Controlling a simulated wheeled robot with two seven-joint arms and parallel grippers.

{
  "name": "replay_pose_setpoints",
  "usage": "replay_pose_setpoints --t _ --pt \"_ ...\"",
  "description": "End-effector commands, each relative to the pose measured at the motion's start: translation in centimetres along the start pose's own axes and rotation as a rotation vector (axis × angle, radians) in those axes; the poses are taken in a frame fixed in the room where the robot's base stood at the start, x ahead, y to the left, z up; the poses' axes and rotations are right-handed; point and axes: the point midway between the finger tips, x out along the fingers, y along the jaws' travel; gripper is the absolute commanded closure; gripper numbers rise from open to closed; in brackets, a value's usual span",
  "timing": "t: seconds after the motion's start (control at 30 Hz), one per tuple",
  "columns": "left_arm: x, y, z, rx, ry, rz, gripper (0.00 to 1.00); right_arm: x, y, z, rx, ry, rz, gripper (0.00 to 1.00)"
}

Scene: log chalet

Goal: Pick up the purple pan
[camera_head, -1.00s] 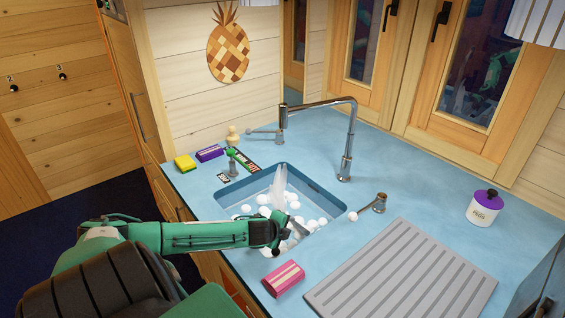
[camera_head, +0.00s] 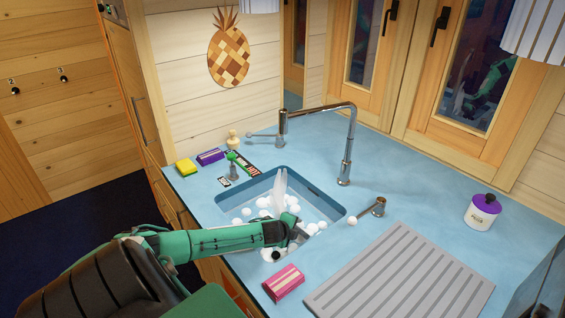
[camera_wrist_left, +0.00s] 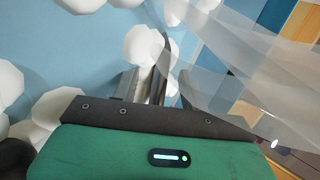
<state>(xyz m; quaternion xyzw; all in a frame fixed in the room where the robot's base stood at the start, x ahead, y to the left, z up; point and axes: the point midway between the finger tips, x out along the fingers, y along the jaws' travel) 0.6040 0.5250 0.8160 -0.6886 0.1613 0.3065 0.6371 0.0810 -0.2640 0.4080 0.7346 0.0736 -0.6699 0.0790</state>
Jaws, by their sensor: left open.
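No purple pan can be made out in either view; foam and my arm cover part of the sink (camera_head: 331,206). My left gripper (camera_head: 303,233) is over the near part of the blue sink, among white foam balls (camera_head: 264,203). In the left wrist view its fingers (camera_wrist_left: 150,84) are apart, partly covered by a foam ball, with nothing visible held between them. A pale, see-through water stream (camera_head: 280,190) falls into the sink beside the gripper and crosses the wrist view.
A pink pack (camera_head: 284,282) and a grey ribbed drainer (camera_head: 400,275) lie near the front. A white jar with purple lid (camera_head: 482,212) stands at right.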

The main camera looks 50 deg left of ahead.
Motion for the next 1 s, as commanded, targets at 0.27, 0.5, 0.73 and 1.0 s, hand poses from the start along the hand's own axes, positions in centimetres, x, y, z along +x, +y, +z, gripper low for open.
replay_pose_setpoints --t 0.27,0.5,0.73,1.0 --pt "-0.02 0.01 0.03 0.000 -0.001 0.000 1.00 0.00 0.08 0.01 0.000 0.000 0.001 0.64" --pt "-0.03 0.02 0.04 0.000 -0.001 0.000 1.00 0.01 0.07 0.01 0.000 0.000 0.001 0.64" --pt "-0.03 0.04 0.05 0.000 -0.001 0.001 1.00 0.01 -0.10 -0.02 0.001 0.000 -0.001 0.64" --pt "-0.03 0.06 0.06 0.000 -0.001 0.001 1.00 0.02 -0.39 -0.09 0.002 0.001 -0.004 0.64"
